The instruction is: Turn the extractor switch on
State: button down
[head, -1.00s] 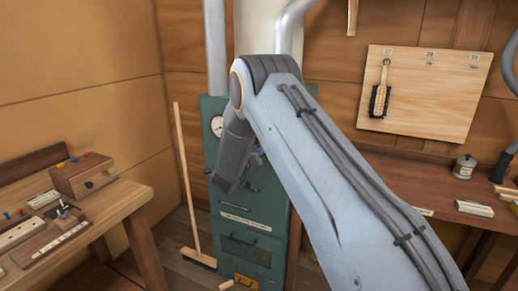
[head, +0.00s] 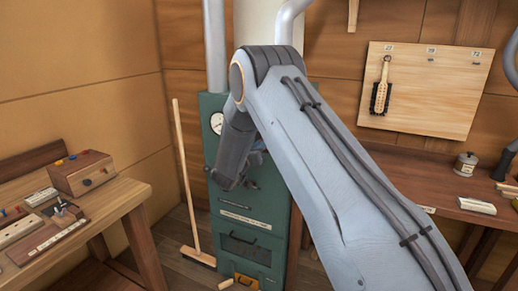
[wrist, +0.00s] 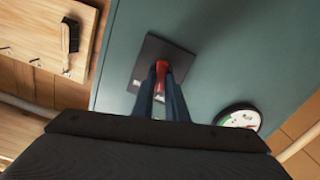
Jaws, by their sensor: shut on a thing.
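The extractor switch shows in the wrist view as a red lever (wrist: 162,67) on a dark square plate (wrist: 148,52), fixed to the green cabinet (wrist: 212,45). My gripper (wrist: 162,84) is shut on the red lever, one finger on each side. The lower part of the lever is hidden between the fingers. In the head view the green cabinet (head: 252,205) stands in the corner. My arm covers the switch there, and the fingertips cannot be made out.
A round gauge (head: 216,123) is on the cabinet front. A broom (head: 187,180) leans beside it. A workbench (head: 110,205) with a wooden box (head: 82,174) stands at left. A brush (head: 380,92) hangs on a board (head: 435,90) above the right bench (head: 420,185).

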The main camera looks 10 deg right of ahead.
jog(key=shift+s+d+m+b, duration=0.1)
jog(key=shift+m+b, duration=3.55)
jog(key=shift+m, duration=1.25)
jog(key=c, duration=1.8)
grip_release()
jog(key=shift+o, duration=0.2)
jog(key=shift+s, duration=0.15)
jog(key=b+v, duration=0.1)
jog(key=v, duration=0.6)
jog(key=shift+s+b, duration=0.2)
jog(key=shift+b, duration=0.1)
jog(key=shift+w, duration=0.1)
